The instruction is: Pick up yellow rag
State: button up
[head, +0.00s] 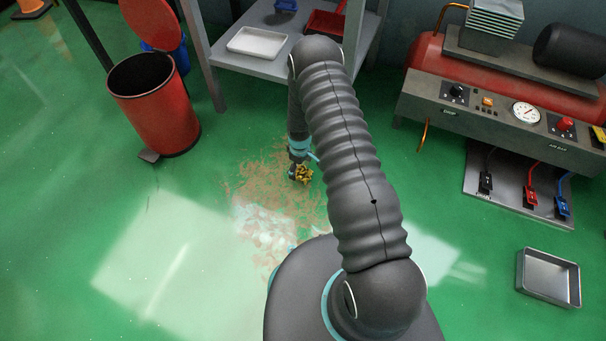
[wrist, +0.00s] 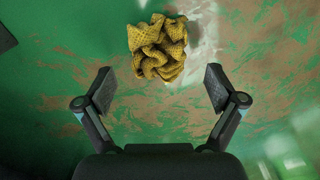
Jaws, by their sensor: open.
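The yellow rag (wrist: 158,48) lies crumpled on the green floor. In the wrist view it sits ahead of my gripper (wrist: 158,88), a little beyond the fingertips and roughly centred between them. The two fingers are spread wide with nothing between them. In the head view the rag (head: 303,174) is a small yellow patch beside my gripper (head: 296,165), partly hidden by my arm. The exact gap between fingers and rag is hard to tell.
Brownish dirt stains (head: 262,190) surround the rag on the floor. A red pedal bin (head: 157,112) stands at the left. A grey cart (head: 228,60) holding a white tray (head: 257,43) is behind. A red compressor (head: 480,75) and a metal tray (head: 548,278) are at the right.

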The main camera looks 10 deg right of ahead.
jog(key=shift+f, duration=1.2)
jog(key=c, duration=0.8)
jog(key=shift+c, duration=0.3)
jog(key=shift+r, duration=0.1)
jog(key=shift+r, duration=0.55)
notch_tip(320, 180, up, 3)
jog(key=shift+w+f, duration=0.1)
jog(key=shift+f, duration=0.05)
jog(key=s+d+r+p, duration=0.1)
jog(key=s+d+r, duration=0.6)
jog(key=d, duration=0.2)
jog(key=shift+s, duration=0.25)
